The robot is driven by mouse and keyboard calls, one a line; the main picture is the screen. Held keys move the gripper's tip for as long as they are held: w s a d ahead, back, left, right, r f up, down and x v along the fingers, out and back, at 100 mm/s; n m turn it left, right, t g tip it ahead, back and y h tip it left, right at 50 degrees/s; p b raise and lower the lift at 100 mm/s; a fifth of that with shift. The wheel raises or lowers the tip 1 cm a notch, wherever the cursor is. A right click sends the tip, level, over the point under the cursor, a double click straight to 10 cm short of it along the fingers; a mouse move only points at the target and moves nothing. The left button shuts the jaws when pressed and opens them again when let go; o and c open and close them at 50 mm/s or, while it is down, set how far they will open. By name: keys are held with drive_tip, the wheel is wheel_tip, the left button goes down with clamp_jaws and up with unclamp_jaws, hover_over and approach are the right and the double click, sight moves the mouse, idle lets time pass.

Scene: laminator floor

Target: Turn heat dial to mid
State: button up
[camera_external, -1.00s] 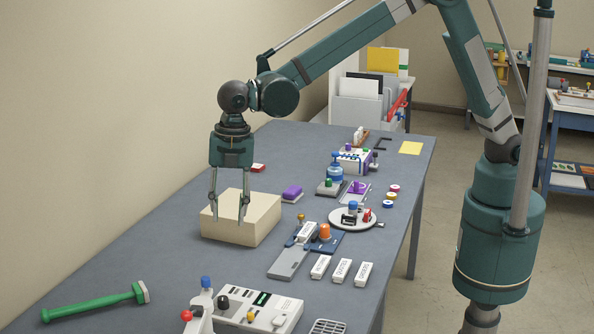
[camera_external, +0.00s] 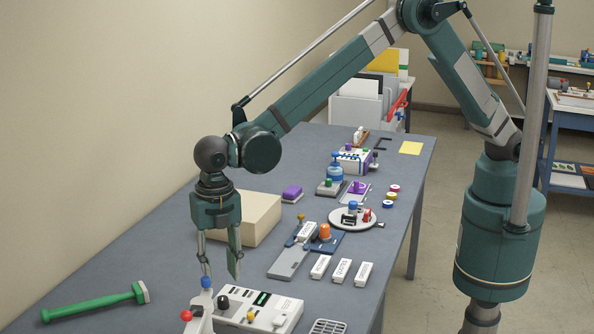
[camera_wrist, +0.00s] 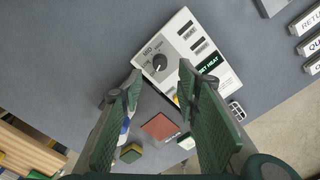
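The laminator control panel (camera_external: 268,307) is a white box near the front of the table. Its dark round heat dial (camera_external: 223,302) sits at the box's left end. In the wrist view the dial (camera_wrist: 160,62) lies just beyond my fingertips, with a "MID" label beside it. The exact direction of its pointer is too small to read. My gripper (camera_external: 220,273) points down above the dial, open and empty, apart from it. The wrist view shows both green-padded fingers (camera_wrist: 161,76) spread, with the panel between and beyond them.
A white stand with blue and red knobs (camera_external: 201,308) stands close left of the panel. A beige block (camera_external: 258,220) is behind my gripper. A green hammer (camera_external: 95,302) lies left. White labelled blocks (camera_external: 342,270) and a grey tray (camera_external: 290,262) lie to the right.

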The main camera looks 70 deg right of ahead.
sight(223, 298)
drive_tip(key=shift+f, duration=3.9)
drive_tip(key=shift+c, duration=0.3)
drive_tip(key=c, duration=0.8)
